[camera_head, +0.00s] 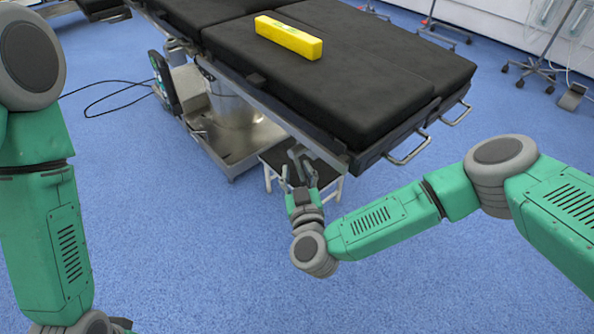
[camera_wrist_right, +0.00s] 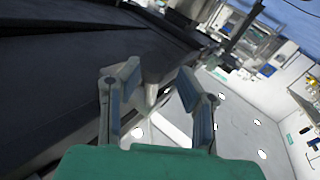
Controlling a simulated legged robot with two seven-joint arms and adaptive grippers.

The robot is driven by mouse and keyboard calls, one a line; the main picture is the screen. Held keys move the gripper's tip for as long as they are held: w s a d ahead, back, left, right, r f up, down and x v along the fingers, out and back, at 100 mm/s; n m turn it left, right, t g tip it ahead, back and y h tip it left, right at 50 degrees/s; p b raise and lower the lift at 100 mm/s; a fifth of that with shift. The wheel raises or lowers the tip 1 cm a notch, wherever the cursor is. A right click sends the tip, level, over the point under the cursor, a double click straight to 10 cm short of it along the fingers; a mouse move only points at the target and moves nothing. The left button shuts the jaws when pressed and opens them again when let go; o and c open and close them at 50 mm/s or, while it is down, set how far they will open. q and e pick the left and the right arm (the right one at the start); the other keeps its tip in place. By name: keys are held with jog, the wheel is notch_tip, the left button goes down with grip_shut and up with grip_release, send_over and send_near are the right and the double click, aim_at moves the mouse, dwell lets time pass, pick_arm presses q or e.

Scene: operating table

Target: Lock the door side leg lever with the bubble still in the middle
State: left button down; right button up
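A yellow spirit level (camera_head: 288,40) lies on the black padded top of the operating table (camera_head: 345,85); its bubble is too small to make out. My right gripper (camera_head: 298,172) is below the near end of the table, by its lower edge. In the right wrist view the gripper (camera_wrist_right: 160,76) has its two fingers apart. A pale grey piece (camera_wrist_right: 152,72), perhaps the leg lever, shows between the fingertips; I cannot tell whether they touch it. The lever is not clear in the head view. My left arm is at the left, its gripper out of view.
Metal side rails and a handle (camera_head: 410,150) stick out from the table end. A small stool or step (camera_head: 335,185) stands under that end, close to my right gripper. The table's metal base (camera_head: 235,125) is behind. A black cable lies on the open blue floor at left.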

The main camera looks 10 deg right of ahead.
jog(key=shift+d, duration=0.25)
jog(key=shift+s, duration=0.2)
jog(key=s, duration=1.1)
jog(key=shift+s+d, duration=0.25)
jog(key=shift+d, duration=0.1)
jog(key=shift+a+f, duration=0.1)
